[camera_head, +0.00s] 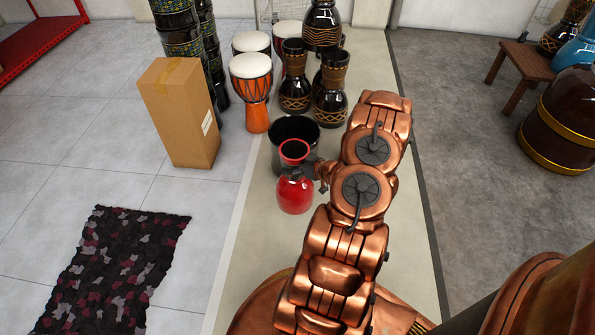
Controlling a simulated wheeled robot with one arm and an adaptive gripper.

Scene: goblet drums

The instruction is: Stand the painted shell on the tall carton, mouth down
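The painted shell (295,195) is glossy red, with a round bulb below and a narrower neck whose open rim faces up. It looks about upright over the pale floor strip, in front of a black open container. My gripper (300,174) is at the shell's waist, its dark fingers coming in from the right. The fingers are small and partly hidden, so whether they grip the shell is unclear. The tall carton (175,115) is a brown box standing upright to the left and farther back. Its taped top is bare.
The black container (295,128) stands right behind the shell. Several drums, including an orange one (255,95), stand just right of the carton, and a stack of dark patterned drums (178,22) stands behind it. A dark patterned mat (115,270) lies front left. Grey tiles left of the carton are clear.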

